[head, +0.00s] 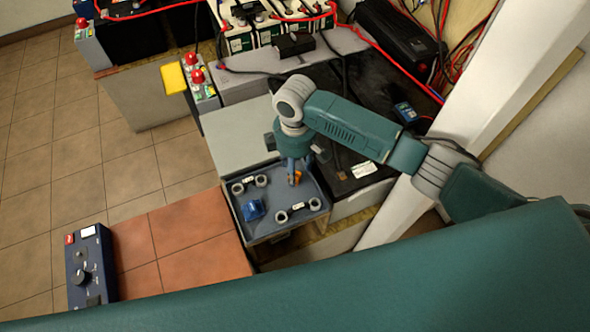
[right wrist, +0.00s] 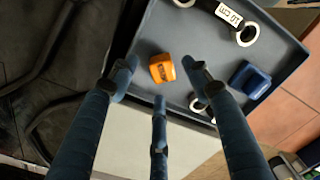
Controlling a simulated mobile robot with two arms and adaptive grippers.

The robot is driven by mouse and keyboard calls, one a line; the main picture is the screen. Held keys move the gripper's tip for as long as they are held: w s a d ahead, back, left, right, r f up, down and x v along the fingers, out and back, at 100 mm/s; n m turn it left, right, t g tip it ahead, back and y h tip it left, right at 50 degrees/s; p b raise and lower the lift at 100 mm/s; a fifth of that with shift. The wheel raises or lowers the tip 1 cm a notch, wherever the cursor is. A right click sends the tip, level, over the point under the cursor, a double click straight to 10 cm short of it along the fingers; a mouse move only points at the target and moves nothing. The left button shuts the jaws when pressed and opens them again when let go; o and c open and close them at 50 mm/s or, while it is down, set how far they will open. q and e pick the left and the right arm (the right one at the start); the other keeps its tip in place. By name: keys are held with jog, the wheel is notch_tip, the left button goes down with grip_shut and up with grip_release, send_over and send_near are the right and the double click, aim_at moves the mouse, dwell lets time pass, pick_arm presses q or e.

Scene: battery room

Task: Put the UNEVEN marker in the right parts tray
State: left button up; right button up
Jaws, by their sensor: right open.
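A grey tray (head: 272,219) holds a small orange block (head: 297,176), a blue block (head: 254,210) and two dark pieces with pale ring ends and white labels (head: 250,184) (head: 297,211). I cannot tell which thing is the UNEVEN marker; the orange block's dark marking is too small to read. My right gripper (head: 292,171) is over the tray, above the orange block. In the right wrist view, its three fingers (right wrist: 160,77) are spread open, with the orange block (right wrist: 161,69) beyond their tips, apparently not held. The blue block (right wrist: 250,80) lies to the right. My left gripper is out of view.
A pale flat surface (head: 239,133) lies behind the tray, and a black top (head: 345,155) with cables lies to its right. Batteries with red cables (head: 240,35) stand at the back. A blue control box (head: 90,265) is at lower left. Tiled floor is open at left.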

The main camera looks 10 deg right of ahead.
notch_tip(320, 180, up, 11)
jog(key=shift+f, duration=0.2)
dwell(0.5)
